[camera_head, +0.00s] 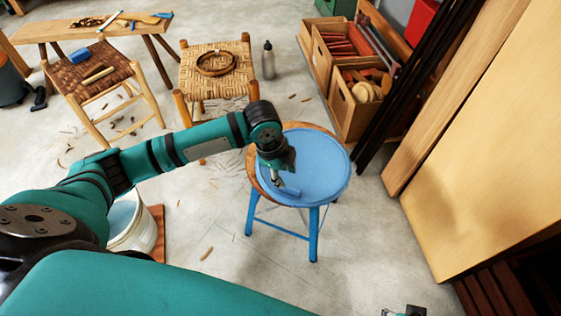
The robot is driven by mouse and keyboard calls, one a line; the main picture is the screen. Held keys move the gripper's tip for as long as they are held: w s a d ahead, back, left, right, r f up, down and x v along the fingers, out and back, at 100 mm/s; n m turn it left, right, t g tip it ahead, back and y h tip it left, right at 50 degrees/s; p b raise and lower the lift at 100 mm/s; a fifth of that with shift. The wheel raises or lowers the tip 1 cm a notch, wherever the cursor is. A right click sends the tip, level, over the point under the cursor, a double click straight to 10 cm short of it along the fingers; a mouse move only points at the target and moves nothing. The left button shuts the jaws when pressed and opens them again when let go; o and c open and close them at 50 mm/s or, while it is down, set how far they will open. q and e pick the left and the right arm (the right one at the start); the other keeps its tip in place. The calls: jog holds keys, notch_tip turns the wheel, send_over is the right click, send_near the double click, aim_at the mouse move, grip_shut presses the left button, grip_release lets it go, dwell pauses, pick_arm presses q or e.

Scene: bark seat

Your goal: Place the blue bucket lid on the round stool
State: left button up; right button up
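The blue bucket lid (322,168) is over the round stool (259,186), which has a wooden top and blue legs. The lid looks flat and sits off to the right, so a wooden rim shows at the left and back. My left gripper (284,184) points down at the lid's left part, at a small raised blue piece. Its fingertips are small and dark, so I cannot tell whether they grip it. I cannot tell whether the lid rests fully on the seat. A small part of what looks like my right gripper (405,312) shows at the bottom edge.
A white bucket (133,228) stands at the left, partly behind my arm. Two woven stools (100,82) and a bench (60,30) are at the back left. Wooden crates (352,112) and leaning boards (480,150) line the right. Floor in front of the stool is clear.

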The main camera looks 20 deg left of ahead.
pick_arm(q)
jog(key=s+d+f+n+t+h, duration=0.1)
jog(key=s+d+f+n, duration=0.5)
jog(key=n, duration=0.1)
jog(key=s+a+f+n+y, duration=0.1)
jog(key=s+a+f+n, duration=0.3)
jog(key=s, duration=0.3)
jog(key=s+a+f+n+y, duration=0.1)
jog(key=s+a+f+n, duration=0.2)
jog(key=s+f, duration=0.3)
jog(key=shift+s+a+f+n+y+p, duration=0.3)
jog(key=shift+s+a+f+n+p, duration=0.1)
jog(key=shift+s+n, duration=0.35)
pick_arm(e)
notch_tip(320, 180, down, 4)
jog(key=shift+s+r, duration=0.1)
jog(key=shift+s, duration=0.05)
pick_arm(q)
jog(key=shift+a, duration=0.1)
pick_arm(e)
jog(key=shift+a, duration=0.15)
